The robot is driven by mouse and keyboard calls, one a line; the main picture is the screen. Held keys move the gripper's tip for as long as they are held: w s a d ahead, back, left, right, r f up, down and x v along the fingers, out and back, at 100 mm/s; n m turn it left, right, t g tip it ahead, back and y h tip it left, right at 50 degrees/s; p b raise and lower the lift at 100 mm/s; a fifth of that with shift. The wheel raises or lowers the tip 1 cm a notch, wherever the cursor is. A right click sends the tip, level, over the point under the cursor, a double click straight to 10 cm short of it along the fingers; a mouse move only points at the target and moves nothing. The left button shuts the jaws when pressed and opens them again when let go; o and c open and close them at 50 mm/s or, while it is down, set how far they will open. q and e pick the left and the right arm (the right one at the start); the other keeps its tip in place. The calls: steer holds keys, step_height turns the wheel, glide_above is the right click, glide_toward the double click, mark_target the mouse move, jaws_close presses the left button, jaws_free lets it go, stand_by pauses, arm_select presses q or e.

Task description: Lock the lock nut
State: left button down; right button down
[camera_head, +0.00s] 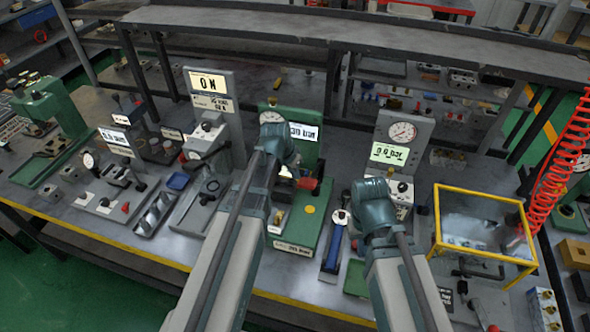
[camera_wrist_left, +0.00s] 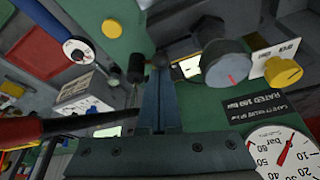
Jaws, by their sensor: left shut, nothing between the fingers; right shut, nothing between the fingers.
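The green valve block (camera_head: 307,215) stands mid-table with a round gauge (camera_head: 271,117), a lit display reading about 30 bar (camera_head: 303,131) and a red knob (camera_head: 308,184). In the left wrist view my left gripper (camera_wrist_left: 158,82) is shut and empty, its fingers pointing at the block. A large grey knob with a red mark (camera_wrist_left: 225,66) is right of the fingertips, and a yellow knob (camera_wrist_left: 283,72) is further right. I cannot surely pick out the lock nut. My right gripper (camera_head: 372,205) is mostly hidden behind its wrist.
A red-handled bar (camera_wrist_left: 30,130) crosses the left of the wrist view. A grey block with a gauge (camera_head: 402,131) stands right of the green one. A yellow-framed box (camera_head: 484,250) is further right. A grey shelf (camera_head: 330,38) runs behind the blocks.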

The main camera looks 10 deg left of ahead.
arm_select(q)
steer(key=shift+s+a+m+h, duration=0.1)
steer(key=shift+s+m+h, duration=0.2)
steer(key=shift+s+m, duration=0.65)
steer(key=shift+m, duration=0.15)
steer(key=shift+s, duration=0.1)
step_height(320, 180, up, 10)
steer(key=p, duration=1)
steer(key=shift+w, duration=0.2)
